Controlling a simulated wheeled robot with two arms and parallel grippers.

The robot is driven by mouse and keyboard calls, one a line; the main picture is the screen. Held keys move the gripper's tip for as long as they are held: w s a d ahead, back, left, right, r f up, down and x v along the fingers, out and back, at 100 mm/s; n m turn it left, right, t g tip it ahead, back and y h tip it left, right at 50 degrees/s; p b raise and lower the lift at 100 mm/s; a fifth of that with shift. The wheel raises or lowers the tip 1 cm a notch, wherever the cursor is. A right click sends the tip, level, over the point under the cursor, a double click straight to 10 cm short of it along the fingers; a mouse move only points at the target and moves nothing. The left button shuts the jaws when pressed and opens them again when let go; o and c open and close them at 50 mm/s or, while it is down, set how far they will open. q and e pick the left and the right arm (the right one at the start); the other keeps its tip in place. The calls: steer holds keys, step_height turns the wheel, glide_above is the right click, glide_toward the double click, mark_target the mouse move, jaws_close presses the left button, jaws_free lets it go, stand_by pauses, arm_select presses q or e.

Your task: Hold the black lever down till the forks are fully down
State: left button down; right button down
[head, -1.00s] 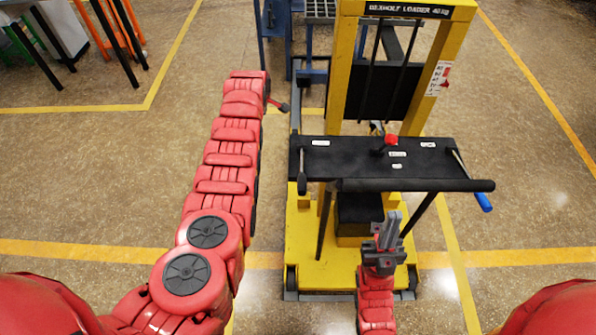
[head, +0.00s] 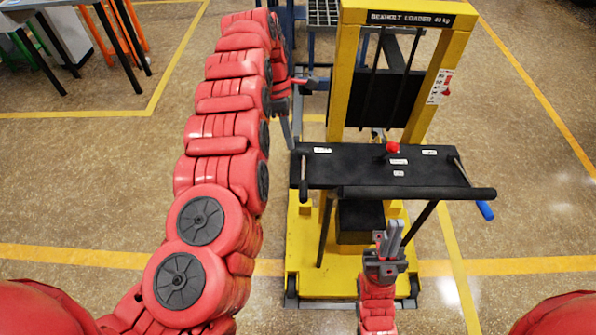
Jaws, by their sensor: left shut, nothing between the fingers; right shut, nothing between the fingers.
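The yellow loader (head: 347,70) stands in front of me with a black control panel (head: 345,170). The black lever (head: 304,188) hangs at the panel's left end, its black grip pointing down. My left gripper (head: 288,132) is shut and empty, fingers pointing down just beyond the panel's left end. It looks apart from the lever. My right gripper (head: 393,238) is shut and empty, pointing up in front of the loader, below the push bar (head: 415,192). I cannot make out the forks; the mast and panel hide the far side.
A red knob (head: 392,147) stands on the panel. A blue-handled lever (head: 485,210) hangs at its right end. A blue frame with a grid top (head: 324,12) stands behind the loader. The floor right of the loader is clear.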

arm_select(q)
steer(key=p, duration=0.5)
glide_toward(302, 188)
steer(key=x, duration=0.5)
steer(key=shift+s+a+f, duration=0.1)
steer(key=shift+s+f, duration=0.05)
steer(key=shift+f, duration=0.05)
steer(key=shift+s+d+f+p, duration=0.1)
steer(key=shift+d+f+p, duration=0.15)
steer(key=shift+f, duration=0.45)
